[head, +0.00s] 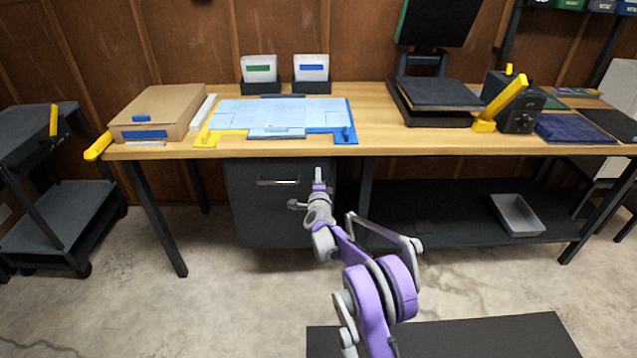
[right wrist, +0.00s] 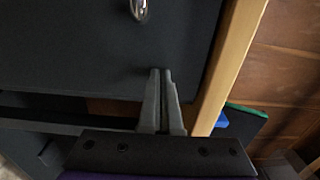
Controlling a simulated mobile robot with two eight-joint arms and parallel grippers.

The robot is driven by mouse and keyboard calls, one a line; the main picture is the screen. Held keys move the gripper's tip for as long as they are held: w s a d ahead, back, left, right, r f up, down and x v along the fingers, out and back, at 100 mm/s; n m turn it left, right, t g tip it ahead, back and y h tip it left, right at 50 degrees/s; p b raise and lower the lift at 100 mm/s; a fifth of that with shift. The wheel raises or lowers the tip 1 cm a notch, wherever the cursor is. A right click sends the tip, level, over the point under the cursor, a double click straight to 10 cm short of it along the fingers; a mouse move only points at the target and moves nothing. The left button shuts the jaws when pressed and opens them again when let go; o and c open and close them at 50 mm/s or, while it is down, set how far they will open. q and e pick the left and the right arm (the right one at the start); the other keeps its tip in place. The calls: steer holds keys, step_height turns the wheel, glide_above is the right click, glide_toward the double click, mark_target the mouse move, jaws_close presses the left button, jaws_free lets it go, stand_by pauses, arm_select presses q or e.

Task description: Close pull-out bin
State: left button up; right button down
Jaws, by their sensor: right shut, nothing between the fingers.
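The pull-out bin (head: 262,218) is a dark grey box under the left half of the workbench. Its front carries a horizontal metal handle (head: 278,182). In the right wrist view the dark bin front (right wrist: 80,50) fills the upper left, with the shiny handle (right wrist: 139,9) at the top edge. My right gripper (head: 318,177) is in front of the bin's right part, right of the handle. Its fingers (right wrist: 161,72) are together and empty, pointing at the dark front. I cannot tell whether they touch it. My left gripper is not in view.
The wooden workbench (head: 375,140) runs above the bin and carries a cardboard box (head: 160,108), a blue mat (head: 280,110) and dark equipment. A dark lower shelf (head: 440,215) holds a grey tray (head: 516,214). A cart (head: 65,205) stands left. Concrete floor in front-left is clear.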

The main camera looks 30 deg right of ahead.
steer(key=shift+w+d+r, duration=0.3)
steer(key=shift+w+d, duration=0.25)
steer(key=shift+s, duration=0.1)
